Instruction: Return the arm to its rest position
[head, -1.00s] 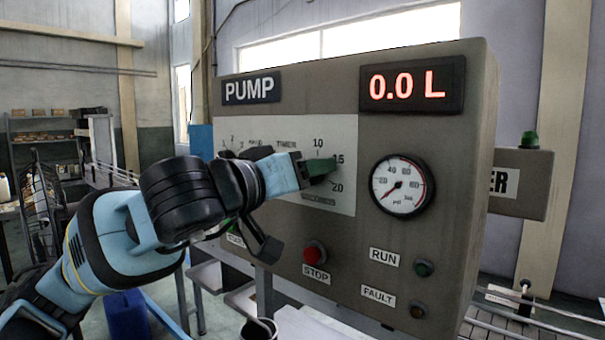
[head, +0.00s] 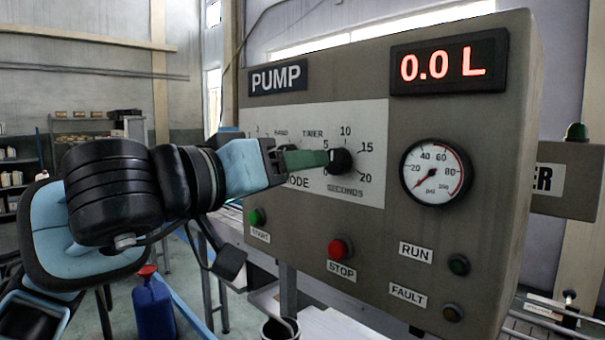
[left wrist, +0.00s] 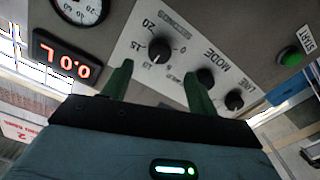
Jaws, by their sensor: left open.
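My left gripper (head: 312,159) reaches in from the left, in front of the pump panel (head: 300,210). Its green fingers are apart and empty in the left wrist view (left wrist: 157,68). In the head view they overlap, and their tips show just left of the black timer knob (head: 342,161). In the left wrist view the timer knob (left wrist: 160,46) lies beyond the fingertips, apart from them. Two more black knobs, mode (left wrist: 206,77) and line (left wrist: 235,100), show there; my gripper hides them in the head view. My right gripper is not in view.
The panel carries a red stop button (head: 340,249), a green start button (head: 256,217), a gauge (head: 436,171) and a display (head: 448,63) reading 0.0 L. A blue can (head: 153,305) with a red top stands low behind my arm. Shelves (head: 20,165) are at far left.

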